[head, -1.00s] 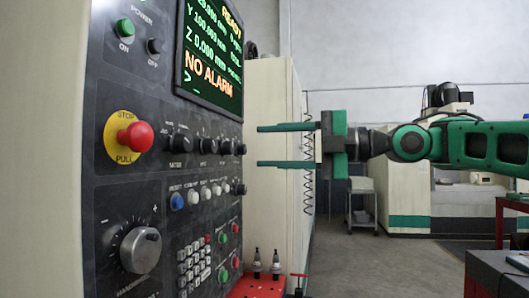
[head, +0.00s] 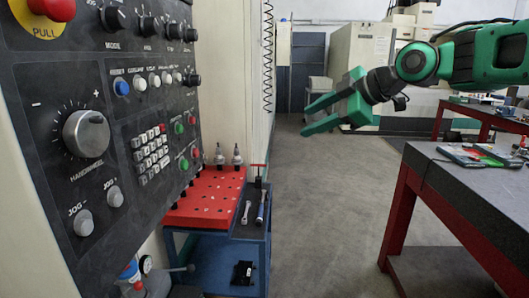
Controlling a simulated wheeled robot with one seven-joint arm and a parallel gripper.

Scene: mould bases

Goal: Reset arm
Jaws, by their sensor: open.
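My gripper (head: 321,115) is at the upper right of the head view, on the end of my green and black arm (head: 420,62). Its two green fingers point left and slightly down. They are apart, with nothing between them. The gripper hangs in free air over the aisle, right of the control panel (head: 110,110) and clear of it.
A blue cart (head: 215,262) with a red perforated top (head: 205,197) stands below the panel, bearing tool holders and hand tools. A dark-topped red bench (head: 425,165) stands at right, with small items on it. The grey floor (head: 315,200) between them is clear.

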